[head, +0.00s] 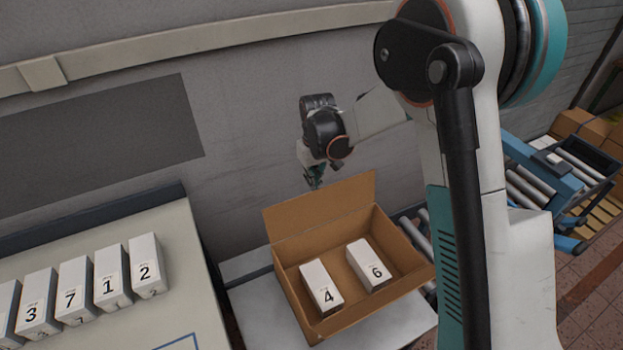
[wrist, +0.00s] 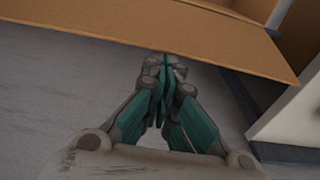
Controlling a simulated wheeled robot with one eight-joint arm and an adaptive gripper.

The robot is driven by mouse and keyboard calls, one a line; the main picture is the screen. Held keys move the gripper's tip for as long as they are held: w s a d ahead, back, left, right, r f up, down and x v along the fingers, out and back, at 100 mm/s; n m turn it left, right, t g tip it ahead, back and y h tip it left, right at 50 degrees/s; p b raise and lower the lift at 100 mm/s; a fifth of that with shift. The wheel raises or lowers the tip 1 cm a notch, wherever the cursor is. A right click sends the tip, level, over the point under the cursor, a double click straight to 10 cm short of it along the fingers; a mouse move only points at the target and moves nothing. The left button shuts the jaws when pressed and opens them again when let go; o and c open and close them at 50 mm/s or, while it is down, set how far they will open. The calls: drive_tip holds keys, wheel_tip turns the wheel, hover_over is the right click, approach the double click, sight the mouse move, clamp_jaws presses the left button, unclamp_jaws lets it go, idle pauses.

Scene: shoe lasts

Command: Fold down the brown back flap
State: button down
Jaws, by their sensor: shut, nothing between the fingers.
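The brown back flap (head: 320,208) stands up from the far edge of an open cardboard box (head: 283,285) in the head view. In the wrist view the flap (wrist: 200,38) spans the top of the picture as a broad brown panel. My gripper (head: 314,182) is behind and just above the flap's upper edge in the head view. In the wrist view my gripper (wrist: 165,65) is shut and empty, its teal fingertips close to the flap's edge. I cannot tell whether they touch it. Two white boxes, marked 4 (head: 321,287) and 6 (head: 370,264), stand inside the cardboard box.
The cardboard box rests on a grey surface (head: 254,300). A table (head: 180,240) at the left bears a row of numbered white boxes (head: 73,287). A grey wall (head: 240,100) is behind. Rollers and a blue frame (head: 550,175) are at the right.

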drive_tip(key=shift+s+d, duration=0.1)
drive_tip(key=s+d+t+y+b, duration=0.2)
drive_tip(key=s+d+t+b, duration=0.35)
drive_tip(key=s, duration=0.55)
drive_tip(key=s+d+f+b, duration=0.2)
drive_tip(key=s+f+b, duration=0.5)
drive_tip(key=f+b, duration=0.2)
drive_tip(key=shift+s+d+f, duration=0.15)
drive_tip(key=shift+s+f, duration=0.25)
drive_tip(key=shift+f, duration=0.1)
idle(0.3)
drive_tip(key=shift+w+f+b, duration=0.1)
drive_tip(key=shift+w+b, duration=0.05)
drive_tip(key=shift+b, duration=0.2)
